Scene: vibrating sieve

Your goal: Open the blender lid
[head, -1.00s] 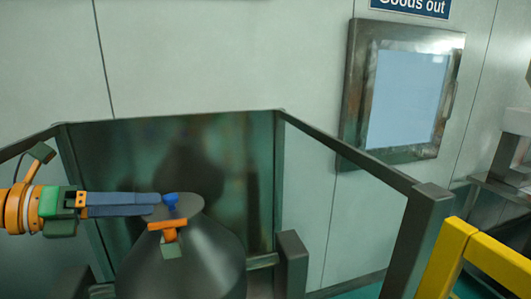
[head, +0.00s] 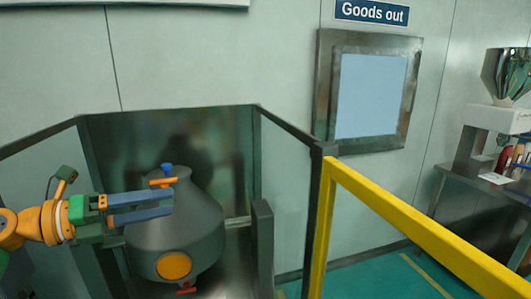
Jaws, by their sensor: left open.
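The blender (head: 185,228) is a dark grey vessel with a domed top inside a framed enclosure. Its small top lid (head: 170,171) carries an orange handle bar (head: 163,182) and a blue knob (head: 167,168). A round orange disc (head: 174,266) is on its lower front. My left gripper (head: 170,205) comes in from the left with two blue-grey fingers apart, in front of the vessel's upper part and just below the handle in the picture. The fingers hold nothing that I can see. I cannot tell whether they touch the vessel. My right gripper is not in view.
Dark enclosure posts and rails (head: 318,155) stand around the blender. A yellow guard rail (head: 420,220) crosses the right foreground. A hatch (head: 370,95) under a "Goods out" sign (head: 371,12) is in the wall. A table (head: 490,185) with a machine is at right.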

